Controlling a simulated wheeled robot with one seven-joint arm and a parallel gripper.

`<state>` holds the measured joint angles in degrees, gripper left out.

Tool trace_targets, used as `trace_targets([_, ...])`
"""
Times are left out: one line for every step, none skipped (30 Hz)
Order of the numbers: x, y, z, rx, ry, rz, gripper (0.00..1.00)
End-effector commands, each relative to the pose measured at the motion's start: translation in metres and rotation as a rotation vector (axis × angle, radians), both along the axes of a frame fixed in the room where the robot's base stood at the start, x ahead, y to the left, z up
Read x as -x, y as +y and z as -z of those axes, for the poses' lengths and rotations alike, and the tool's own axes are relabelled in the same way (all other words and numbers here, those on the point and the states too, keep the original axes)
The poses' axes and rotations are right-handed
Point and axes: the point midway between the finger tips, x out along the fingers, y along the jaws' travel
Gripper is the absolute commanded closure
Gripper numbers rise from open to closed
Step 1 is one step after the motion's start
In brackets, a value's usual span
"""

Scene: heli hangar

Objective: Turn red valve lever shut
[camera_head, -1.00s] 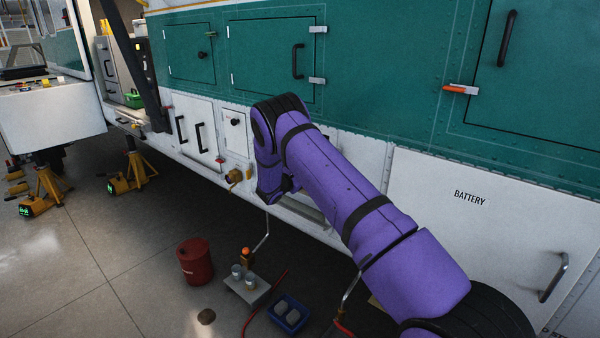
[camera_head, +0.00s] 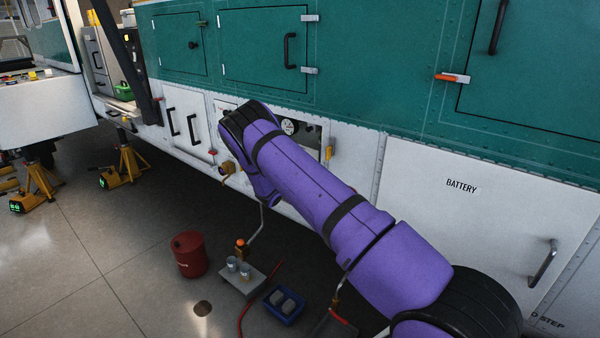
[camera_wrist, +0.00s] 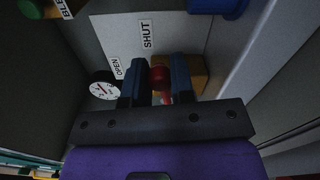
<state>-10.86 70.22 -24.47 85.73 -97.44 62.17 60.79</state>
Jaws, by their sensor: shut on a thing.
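The red valve lever (camera_wrist: 159,75) shows in the wrist view as a red rounded part between my two fingers. My gripper (camera_wrist: 158,80) is shut on it. A brass valve body (camera_wrist: 196,74) sits just behind and right of the fingers. The SHUT label (camera_wrist: 147,34) is above the fingers, and the OPEN label (camera_wrist: 117,68) is to their left. Most of the lever is hidden by my fingers. In the head view my arm hides the gripper and lever; part of the open bay (camera_head: 308,134) shows right of my wrist.
A round gauge (camera_wrist: 103,87) is close left of my left finger. A blue part (camera_wrist: 218,6) and a green part (camera_wrist: 31,8) are at the top of the bay. Bay walls flank both sides. A red can (camera_head: 189,254) and blue tray (camera_head: 283,306) stand on the floor below.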

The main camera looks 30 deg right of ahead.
Motion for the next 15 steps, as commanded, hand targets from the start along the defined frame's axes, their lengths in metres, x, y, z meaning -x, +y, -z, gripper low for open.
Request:
trace_targets([0.0003, 0.0011, 0.0026, -0.010, -0.024, -0.001, 1.00])
trace_targets([0.0003, 0.0011, 0.0034, -0.015, -0.039, -0.001, 1.00])
trace_targets([0.0004, 0.0012, 0.0043, -0.023, -0.059, -0.002, 1.00])
trace_targets([0.0004, 0.0012, 0.0050, -0.028, -0.073, -0.002, 1.00])
trace_targets([0.0004, 0.0013, 0.0056, -0.032, -0.084, -0.002, 1.00])
trace_targets([0.0004, 0.0014, 0.0063, -0.038, -0.100, -0.002, 1.00])
trace_targets([0.0004, 0.0013, 0.0069, -0.042, -0.108, -0.001, 1.00])
trace_targets([0.0004, 0.0013, 0.0073, -0.045, -0.118, -0.001, 1.00])
trace_targets([0.0004, 0.0013, 0.0079, -0.049, -0.128, -0.001, 1.00])
trace_targets([0.0005, 0.0013, 0.0083, -0.051, -0.134, -0.001, 1.00])
trace_targets([0.0004, 0.0013, 0.0086, -0.053, -0.139, -0.001, 1.00])
trace_targets([0.0005, 0.0013, 0.0089, -0.055, -0.146, -0.001, 1.00])
trace_targets([0.0004, 0.0012, 0.0091, -0.057, -0.151, -0.001, 1.00])
trace_targets([0.0005, 0.0012, 0.0093, -0.058, -0.153, -0.001, 1.00])
trace_targets([0.0004, 0.0012, 0.0095, -0.059, -0.156, -0.001, 1.00])
